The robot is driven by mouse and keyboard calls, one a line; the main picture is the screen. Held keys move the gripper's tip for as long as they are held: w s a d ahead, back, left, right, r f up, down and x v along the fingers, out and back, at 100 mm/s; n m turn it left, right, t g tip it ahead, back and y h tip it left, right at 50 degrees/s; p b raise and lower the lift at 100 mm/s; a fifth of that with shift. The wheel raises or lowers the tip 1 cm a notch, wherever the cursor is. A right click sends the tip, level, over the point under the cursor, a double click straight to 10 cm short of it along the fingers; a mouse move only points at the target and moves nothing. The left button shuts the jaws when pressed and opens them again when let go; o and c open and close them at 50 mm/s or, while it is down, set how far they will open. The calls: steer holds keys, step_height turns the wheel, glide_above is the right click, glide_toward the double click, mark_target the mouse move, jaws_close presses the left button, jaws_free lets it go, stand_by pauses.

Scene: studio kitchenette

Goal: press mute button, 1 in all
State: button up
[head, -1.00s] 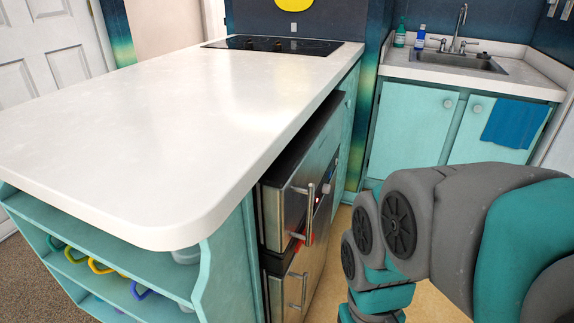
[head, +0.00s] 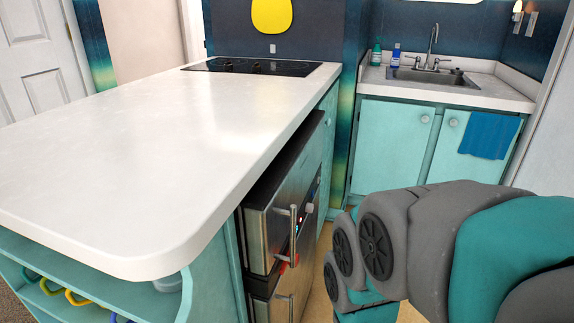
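No button that I can identify as a mute button shows in the head view. A steel appliance (head: 262,238) with a bar handle is built into the side of the island, and small red and light marks and a knob show on its narrow front, seen at a steep angle. I cannot tell what these marks are. My arm reaches in from the right side of the picture, but my gripper is not in view.
A white island counter (head: 130,150) fills the left, with a black cooktop (head: 262,66) at its far end. A sink (head: 445,78) with bottles beside it stands at the back right, above teal cabinets with a blue towel (head: 490,135). Floor shows between.

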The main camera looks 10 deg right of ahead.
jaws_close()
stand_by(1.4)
